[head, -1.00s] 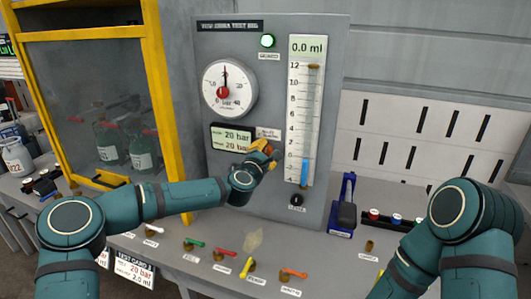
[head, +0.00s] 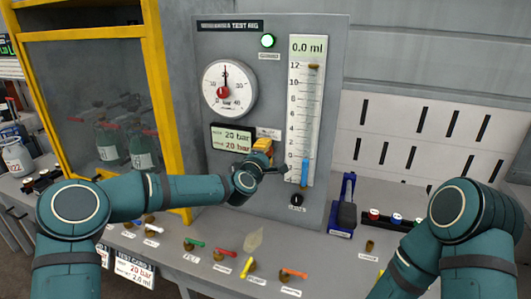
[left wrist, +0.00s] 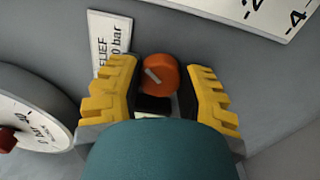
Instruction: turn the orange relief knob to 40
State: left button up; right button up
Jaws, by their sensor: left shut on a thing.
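The orange relief knob (left wrist: 158,74) sits on the grey panel between the yellow fingers of my left gripper (left wrist: 161,82) in the left wrist view. The gripper is shut on it. A pale pointer mark on the knob's face is slanted. In the head view my left gripper (head: 262,148) is at the panel, right of the display (head: 232,138), and hides most of the knob. The display reads 20 bar on both lines. The round gauge (head: 229,88) has its needle pointing straight up. A relief label (left wrist: 110,45) is beside the knob; its number is partly cut off.
The level tube (head: 305,110) is right of my left gripper, with a black knob (head: 297,199) below it. Several coloured valve levers (head: 225,252) line the bench front. A yellow-framed cabinet (head: 165,110) stands left. My right arm is at right, its gripper out of view.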

pick_arm(q)
jog(key=shift+d+r+m, duration=0.15)
jog(key=shift+r+m, duration=0.05)
jog(key=shift+m, duration=0.5)
jog(key=o, duration=0.9)
jog(key=shift+f, duration=0.15)
jog(key=shift+s, duration=0.1)
jog(key=v, duration=1.2)
